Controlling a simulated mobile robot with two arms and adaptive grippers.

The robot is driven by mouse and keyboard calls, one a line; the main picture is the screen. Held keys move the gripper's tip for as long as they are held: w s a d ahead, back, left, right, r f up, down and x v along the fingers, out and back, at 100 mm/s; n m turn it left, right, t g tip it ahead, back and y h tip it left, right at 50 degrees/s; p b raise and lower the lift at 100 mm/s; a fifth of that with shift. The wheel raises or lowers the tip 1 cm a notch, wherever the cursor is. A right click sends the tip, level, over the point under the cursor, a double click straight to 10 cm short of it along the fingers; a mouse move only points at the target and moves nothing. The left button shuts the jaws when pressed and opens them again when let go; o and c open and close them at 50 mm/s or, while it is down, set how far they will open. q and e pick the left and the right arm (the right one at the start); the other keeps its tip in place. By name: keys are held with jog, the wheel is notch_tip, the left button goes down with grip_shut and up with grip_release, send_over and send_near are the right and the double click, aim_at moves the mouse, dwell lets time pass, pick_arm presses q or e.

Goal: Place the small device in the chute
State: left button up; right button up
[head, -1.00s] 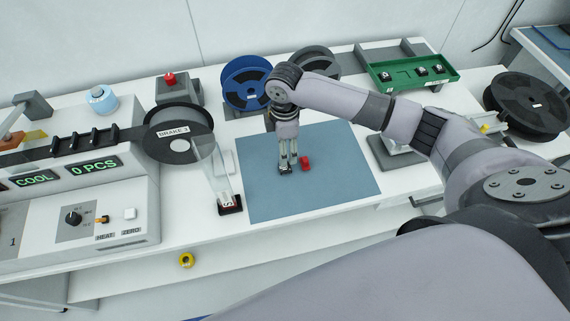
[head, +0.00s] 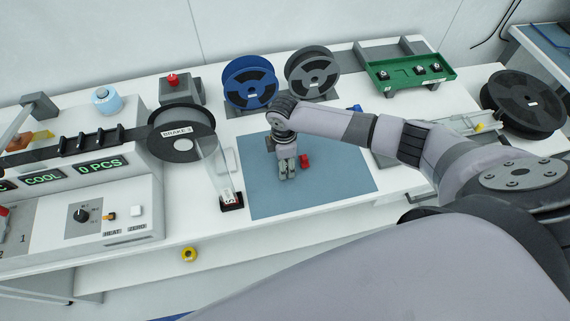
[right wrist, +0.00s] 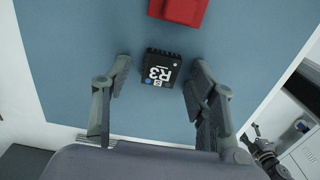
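The small device, a black block with a white "R3" label (right wrist: 160,68), lies on the blue mat in the right wrist view. It sits between the fingertips of my right gripper (right wrist: 159,64), with a gap on each side. In the head view my right gripper (head: 287,172) points down over the mat and hides the device. It is open and empty. A clear sloping channel (head: 214,172), seemingly the chute, runs down beside the "BRAKE 3" reel to a black foot (head: 231,203) left of the mat.
A red block (head: 305,160) lies right beside the gripper; it also shows in the right wrist view (right wrist: 180,10). The blue mat (head: 335,190) is otherwise clear. Reels (head: 249,82) and a green tray (head: 410,82) stand behind; a control panel (head: 90,215) stands left.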

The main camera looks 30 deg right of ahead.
jog(key=c, duration=1.1)
jog(key=shift+r, duration=0.1)
notch_tip(320, 180, up, 20)
jog(key=b, duration=0.4)
jog(key=s+a+f+m+b, duration=0.1)
jog(key=s+m+b, duration=0.1)
jog(key=m, duration=0.3)
jog(key=s+a+f+m+b, duration=0.1)
jog(key=s+f+m+b, duration=0.1)
jog(key=s+m, duration=0.3)
jog(key=s+a+f+m+b, duration=0.1)
jog(key=s+m+b, duration=0.2)
jog(key=s+m, duration=0.1)
jog(key=shift+s+a+f+m, duration=0.15)
jog(key=shift+s+a+m, duration=0.1)
jog(key=shift+m, duration=0.45)
